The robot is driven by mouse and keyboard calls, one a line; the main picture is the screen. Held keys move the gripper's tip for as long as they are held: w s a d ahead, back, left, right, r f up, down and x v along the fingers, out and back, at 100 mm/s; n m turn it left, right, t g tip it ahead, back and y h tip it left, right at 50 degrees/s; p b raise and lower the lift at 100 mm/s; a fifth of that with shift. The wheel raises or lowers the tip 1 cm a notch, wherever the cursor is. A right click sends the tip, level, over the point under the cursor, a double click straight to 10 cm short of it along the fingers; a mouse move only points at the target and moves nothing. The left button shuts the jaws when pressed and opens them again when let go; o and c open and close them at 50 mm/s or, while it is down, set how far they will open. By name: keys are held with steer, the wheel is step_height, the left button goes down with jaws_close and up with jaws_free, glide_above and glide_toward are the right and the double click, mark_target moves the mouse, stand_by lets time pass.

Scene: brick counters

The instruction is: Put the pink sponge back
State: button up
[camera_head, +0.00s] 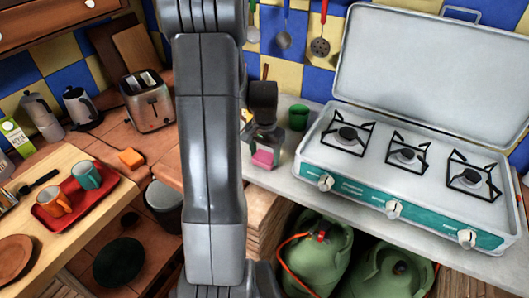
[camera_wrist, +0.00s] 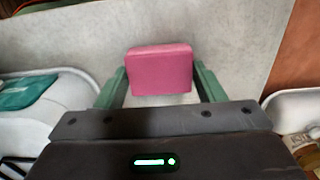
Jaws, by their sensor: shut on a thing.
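The pink sponge (camera_wrist: 160,70) is between the two green fingers of my gripper (camera_wrist: 160,84) in the wrist view. The fingers are at its left and right sides, and my gripper is shut on it. In the head view the sponge (camera_head: 263,158) shows low at my gripper (camera_head: 265,151), just right of my arm, at the left end of the grey counter (camera_head: 290,184). I cannot tell whether the sponge touches the counter.
A green cup (camera_head: 298,117) stands close behind and right of my gripper. A gas stove (camera_head: 405,165) with a raised lid takes up the right. An orange sponge (camera_head: 131,157), a toaster (camera_head: 147,101) and a red tray (camera_head: 50,217) with cups are at the left.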

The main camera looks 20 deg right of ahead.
mark_target(265, 156)
steer(key=shift+f, duration=0.15)
steer(key=o, duration=0.9)
step_height(265, 156, up, 12)
steer(key=shift+r, duration=0.2)
